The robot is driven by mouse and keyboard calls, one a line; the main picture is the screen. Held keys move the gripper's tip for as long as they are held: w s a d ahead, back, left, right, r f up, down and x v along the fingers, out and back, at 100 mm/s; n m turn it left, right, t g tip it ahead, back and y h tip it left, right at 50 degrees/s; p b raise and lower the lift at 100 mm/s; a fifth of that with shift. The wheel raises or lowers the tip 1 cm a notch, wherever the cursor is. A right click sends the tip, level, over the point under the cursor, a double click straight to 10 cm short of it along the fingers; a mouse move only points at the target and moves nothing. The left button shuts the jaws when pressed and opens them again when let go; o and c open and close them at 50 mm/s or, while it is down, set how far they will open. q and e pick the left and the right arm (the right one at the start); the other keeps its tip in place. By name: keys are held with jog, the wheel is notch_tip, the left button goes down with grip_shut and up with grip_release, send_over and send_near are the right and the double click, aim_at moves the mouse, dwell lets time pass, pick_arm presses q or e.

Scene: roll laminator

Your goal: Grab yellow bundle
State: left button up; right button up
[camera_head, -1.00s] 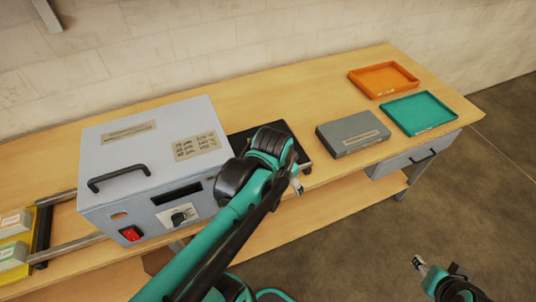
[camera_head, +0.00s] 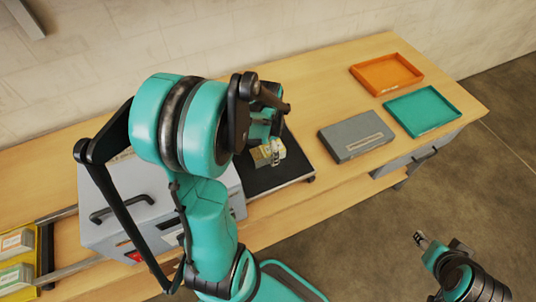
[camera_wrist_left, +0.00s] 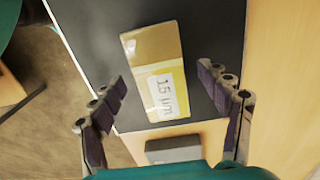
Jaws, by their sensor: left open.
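The yellow bundle (camera_wrist_left: 158,72), with a white label reading 15 µm, lies on a black plate (camera_wrist_left: 108,30) in the left wrist view. It also shows in the head view (camera_head: 267,153), partly hidden by my left gripper. My left gripper (camera_wrist_left: 162,80) is open, with one finger on each side of the bundle and a gap to both. In the head view my left gripper (camera_head: 272,142) is over the bundle at the plate. My right gripper (camera_head: 421,239) is at the lower right over the floor, away from the table; its opening is unclear.
A grey box (camera_head: 355,135), orange tray (camera_head: 386,74) and teal tray (camera_head: 422,110) are to the right. Labelled bundles (camera_head: 15,260) lie at far left. Bare table lies behind the plate.

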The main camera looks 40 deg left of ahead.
pick_arm(q)
jog(key=shift+a+f, duration=0.1)
jog(key=shift+f, duration=0.7)
jog(key=shift+r, duration=0.15)
jog(key=c, duration=1.6)
